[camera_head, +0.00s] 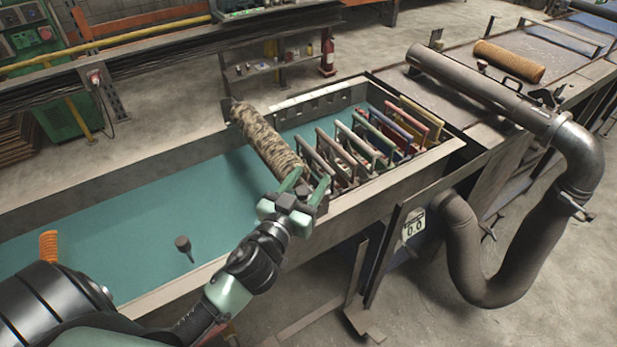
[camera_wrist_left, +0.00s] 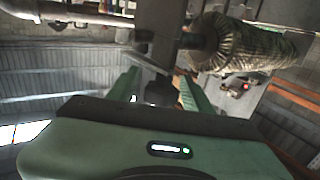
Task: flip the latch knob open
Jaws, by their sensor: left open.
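My left gripper (camera_head: 306,187) is at the near end of the mesh-wrapped tube (camera_head: 265,138), over the tub's near rim. Its two green fingers are apart, and they also show in the left wrist view (camera_wrist_left: 159,82). Between them is a small dark knob-like piece (camera_wrist_left: 160,92), likely the latch knob, below a grey plate (camera_wrist_left: 150,66) at the tube's end. I cannot tell whether the fingers touch it. In the head view the gripper hides this piece. The mesh tube (camera_wrist_left: 240,45) lies to the right in the wrist view. My right gripper is not in view.
A long tub (camera_head: 110,190) with a teal floor lies under the tube. Several coloured frames (camera_head: 370,140) stand in it right of the gripper. A dark knob on a thin stem (camera_head: 183,244) shows nearer. A large grey pipe (camera_head: 480,90) bends down at the right.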

